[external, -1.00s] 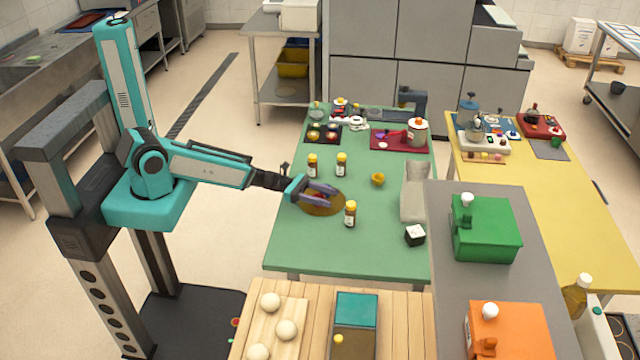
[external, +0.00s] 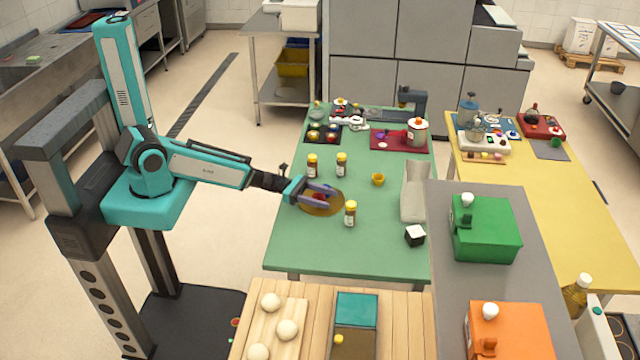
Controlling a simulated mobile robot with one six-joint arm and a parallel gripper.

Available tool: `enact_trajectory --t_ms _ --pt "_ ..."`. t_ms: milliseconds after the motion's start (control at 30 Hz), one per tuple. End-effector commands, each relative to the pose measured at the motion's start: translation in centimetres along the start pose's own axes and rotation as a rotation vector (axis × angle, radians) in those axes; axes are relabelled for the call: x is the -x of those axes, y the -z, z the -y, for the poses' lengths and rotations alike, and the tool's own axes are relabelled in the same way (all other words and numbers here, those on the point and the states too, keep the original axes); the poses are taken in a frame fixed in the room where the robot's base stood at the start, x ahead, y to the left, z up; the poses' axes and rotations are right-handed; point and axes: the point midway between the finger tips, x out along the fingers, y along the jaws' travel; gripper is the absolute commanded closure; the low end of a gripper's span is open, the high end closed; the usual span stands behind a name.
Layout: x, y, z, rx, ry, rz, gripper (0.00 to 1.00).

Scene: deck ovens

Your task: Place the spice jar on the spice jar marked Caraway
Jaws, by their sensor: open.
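Three spice jars with yellow lids and dark bodies with pale labels stand upright on the green table (external: 375,250). One jar (external: 350,214) stands at the front, just right of the brown round board. Two more stand farther back, a left jar (external: 312,165) and a right jar (external: 341,165). The labels are too small to read, so I cannot tell which is Caraway. My gripper (external: 328,196) is open over the brown round board (external: 322,211), its fingers pointing right, left of the front jar. Something small and red shows on the board below the fingers.
A small yellow bowl (external: 378,179) and a black-and-white cube (external: 415,235) are on the green table. A red tray with a pot (external: 417,132) is at the back. The table's front is clear.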

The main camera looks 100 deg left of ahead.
Motion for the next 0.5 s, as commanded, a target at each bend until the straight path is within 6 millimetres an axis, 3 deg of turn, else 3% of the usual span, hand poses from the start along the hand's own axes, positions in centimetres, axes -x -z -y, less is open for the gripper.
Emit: enact_trajectory --t_ms 267,500 --pt "-0.1 0.1 0.0 -0.001 0.0 0.001 0.48" --pt "-1.5 0.3 -0.1 -0.003 0.001 0.001 0.48"
